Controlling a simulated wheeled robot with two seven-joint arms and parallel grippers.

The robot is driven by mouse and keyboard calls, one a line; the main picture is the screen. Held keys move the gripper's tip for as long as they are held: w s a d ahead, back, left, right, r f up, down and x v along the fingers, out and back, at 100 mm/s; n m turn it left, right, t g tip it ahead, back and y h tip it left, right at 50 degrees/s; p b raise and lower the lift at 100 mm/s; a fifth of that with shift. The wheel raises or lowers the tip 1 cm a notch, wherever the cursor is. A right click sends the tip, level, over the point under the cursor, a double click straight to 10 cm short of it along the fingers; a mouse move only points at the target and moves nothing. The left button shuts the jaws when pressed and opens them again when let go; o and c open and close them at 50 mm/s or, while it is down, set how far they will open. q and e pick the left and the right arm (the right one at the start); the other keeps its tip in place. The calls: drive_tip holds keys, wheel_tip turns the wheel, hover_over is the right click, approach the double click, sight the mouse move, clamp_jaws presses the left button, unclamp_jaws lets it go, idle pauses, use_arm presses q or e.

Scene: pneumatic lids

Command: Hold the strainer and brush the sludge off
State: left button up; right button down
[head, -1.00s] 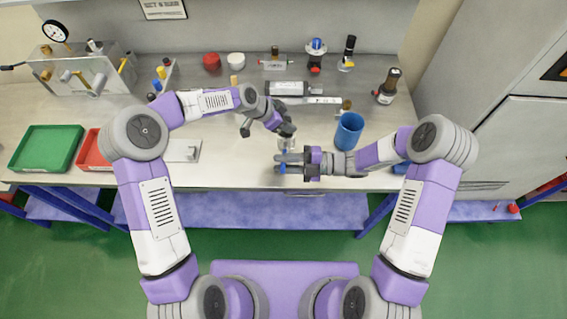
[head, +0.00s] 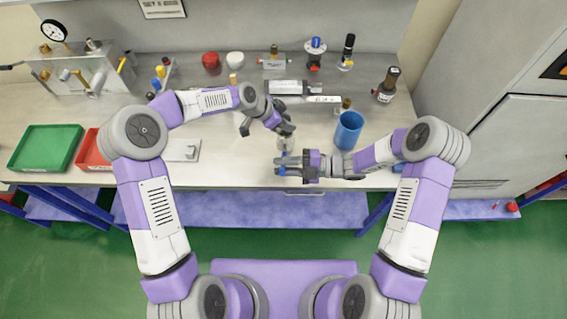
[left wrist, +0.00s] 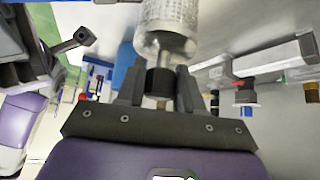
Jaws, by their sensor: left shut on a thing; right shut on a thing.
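The strainer (left wrist: 168,25) is a pale mesh cylinder with a dark end. My left gripper (left wrist: 160,85) is shut on that dark end in the left wrist view, and the mesh points away from the jaws. In the head view my left gripper (head: 286,130) is over the bench, and only a small pale part of the strainer (head: 284,144) shows below it. My right gripper (head: 283,167) is just below the strainer in the picture, shut on a blue thing (head: 283,173), likely the brush. Bristles cannot be made out, nor whether it touches the mesh. Sludge is not distinguishable.
A blue cup (head: 348,131) stands right of the grippers. A green tray (head: 46,148) and a red tray (head: 92,150) are at the left. Valves and fittings line the back, with a dark-topped bottle (head: 387,85) at right. The bench front edge is close to my right gripper.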

drive_tip(key=shift+f, duration=0.15)
drive_tip(key=shift+f, duration=0.45)
drive_tip(key=shift+f, duration=0.15)
drive_tip(key=shift+f, duration=0.5)
drive_tip(key=shift+s, duration=0.1)
drive_tip(key=s, duration=0.7)
drive_tip(key=shift+a, duration=0.15)
drive_tip(key=shift+w, duration=0.1)
use_arm(q)
drive_tip(key=o, duration=1.1)
drive_tip(key=shift+c, duration=0.2)
